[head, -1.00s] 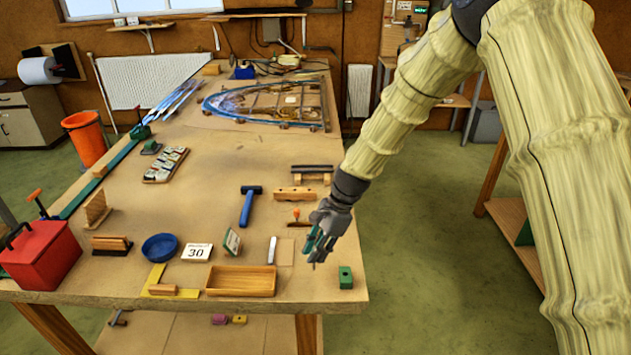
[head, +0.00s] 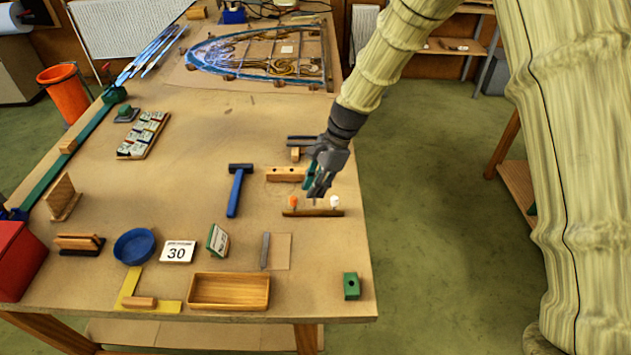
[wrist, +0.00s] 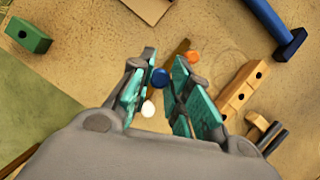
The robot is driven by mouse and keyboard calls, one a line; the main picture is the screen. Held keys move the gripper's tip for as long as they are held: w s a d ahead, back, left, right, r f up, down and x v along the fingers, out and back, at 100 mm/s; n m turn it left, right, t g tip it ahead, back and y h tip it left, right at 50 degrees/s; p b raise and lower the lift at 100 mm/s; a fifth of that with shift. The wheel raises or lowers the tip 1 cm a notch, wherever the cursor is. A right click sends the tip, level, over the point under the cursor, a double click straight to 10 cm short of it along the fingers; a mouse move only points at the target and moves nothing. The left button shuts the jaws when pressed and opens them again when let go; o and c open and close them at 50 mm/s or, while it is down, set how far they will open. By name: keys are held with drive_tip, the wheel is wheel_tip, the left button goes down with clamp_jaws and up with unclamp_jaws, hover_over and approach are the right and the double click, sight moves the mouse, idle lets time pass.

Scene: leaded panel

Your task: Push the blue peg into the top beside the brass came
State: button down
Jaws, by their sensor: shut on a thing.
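My gripper (head: 319,190) is over the peg rack (head: 313,213) near the right side of the bench. It is shut on the blue peg (wrist: 159,78), whose round head shows between the fingers in the wrist view. The head view hides the blue peg behind the fingers. Whether the peg still sits in the rack I cannot tell. An orange peg (head: 293,202) and a white peg (head: 335,201) stand on either side. The leaded panel (head: 262,52) lies at the far end, with a blue border and brass-coloured curling came inside.
A drilled wooden block (head: 285,174) and a dark-topped stand lie just beyond the rack. A blue hammer (head: 237,185) lies to the left, a green block (head: 351,286) near the front right corner. The middle of the bench (head: 210,120) is mostly clear.

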drive_tip(key=shift+w+a+f+p, duration=0.1)
drive_tip(key=shift+w+f+p, duration=0.05)
drive_tip(key=shift+w+p, duration=0.15)
drive_tip(key=shift+s+f+b, duration=0.35)
drive_tip(key=shift+f, duration=0.25)
drive_tip(key=shift+w+f, duration=0.15)
drive_tip(key=shift+f, duration=0.65)
drive_tip(key=shift+f+b, duration=0.65)
drive_tip(key=shift+f, duration=0.75)
drive_tip(key=shift+f, duration=0.7)
drive_tip(key=c, duration=1.3)
unclamp_jaws()
drive_tip(key=shift+o, duration=0.2)
drive_tip(key=shift+r, duration=0.15)
